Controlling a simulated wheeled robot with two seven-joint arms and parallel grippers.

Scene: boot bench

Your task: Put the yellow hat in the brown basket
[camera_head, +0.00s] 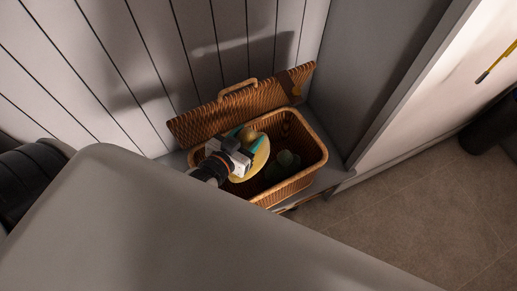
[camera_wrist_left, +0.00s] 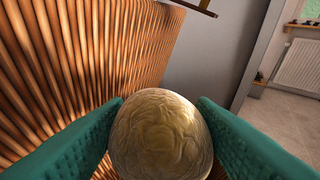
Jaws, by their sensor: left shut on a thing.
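The brown wicker basket (camera_head: 297,185) stands open on a grey bench, its lid (camera_head: 215,115) tilted up at the back. My left gripper (camera_head: 248,142) is over the left part of the basket opening, shut on the yellow hat (camera_head: 262,157). The hat's pale brim shows around the gripper, within the basket's outline; I cannot tell whether it touches the inside. In the left wrist view, the rounded yellowish crown (camera_wrist_left: 160,135) sits between the two green fingers, with ribbed wicker (camera_wrist_left: 80,60) close on the left. My right gripper is not in view.
A dark green item (camera_head: 285,163) lies inside the basket, right of the hat. Grey plank wall (camera_head: 90,60) stands behind, and a grey side panel (camera_head: 375,80) to the right. Brown floor (camera_head: 430,210) is open at the right. A radiator (camera_wrist_left: 300,62) shows far off.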

